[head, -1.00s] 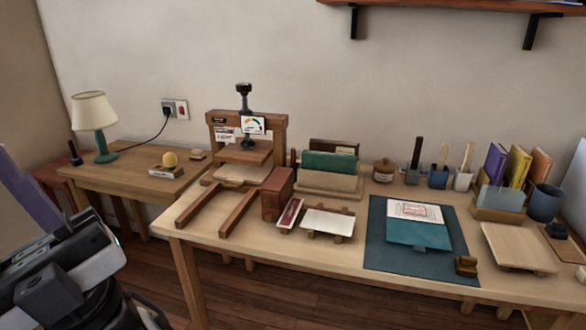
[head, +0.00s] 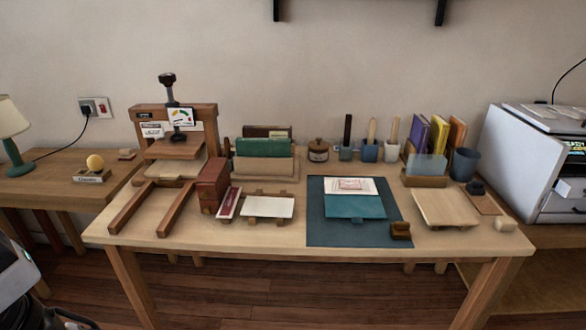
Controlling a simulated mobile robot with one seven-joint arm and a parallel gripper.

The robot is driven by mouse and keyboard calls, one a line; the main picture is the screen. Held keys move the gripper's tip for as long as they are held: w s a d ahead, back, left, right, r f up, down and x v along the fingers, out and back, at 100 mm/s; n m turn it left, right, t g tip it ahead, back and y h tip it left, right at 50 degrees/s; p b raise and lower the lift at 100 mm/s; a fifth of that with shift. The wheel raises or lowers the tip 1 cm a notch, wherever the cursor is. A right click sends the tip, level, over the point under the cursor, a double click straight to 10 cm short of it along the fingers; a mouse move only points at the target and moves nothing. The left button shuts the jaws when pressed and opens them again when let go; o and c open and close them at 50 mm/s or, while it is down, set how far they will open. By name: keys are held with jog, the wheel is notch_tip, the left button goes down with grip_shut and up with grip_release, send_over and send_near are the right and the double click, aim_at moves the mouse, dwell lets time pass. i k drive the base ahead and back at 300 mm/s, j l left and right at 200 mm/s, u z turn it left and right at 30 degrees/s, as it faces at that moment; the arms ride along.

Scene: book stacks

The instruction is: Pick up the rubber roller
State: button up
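I cannot single out the rubber roller for certain in the head view. One candidate is a small dark object (head: 476,187) on a brown board at the right end of the worktable. Another is a dark upright handle (head: 347,131) standing at the back, left of the tool cups. Both are too small to tell. Only a piece of my arm shows at the lower left edge, well away from the table items. My gripper's fingers are not visible.
The worktable (head: 270,232) carries a wooden press (head: 205,113), a teal mat (head: 325,232), a pale wooden board (head: 445,207) and several books (head: 439,135). A lamp (head: 12,120) stands on the left side table. A white machine (head: 515,155) stands at the right. Floor in front is clear.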

aim_at(226, 142)
jog(key=i+j+z, duration=0.15)
jog(key=j+z, duration=0.25)
jog(key=j, duration=0.9)
jog(key=j+z, duration=0.45)
jog(key=j, duration=0.85)
jog(key=j+z, duration=0.25)
jog(key=j, duration=0.65)
jog(key=i, duration=0.8)
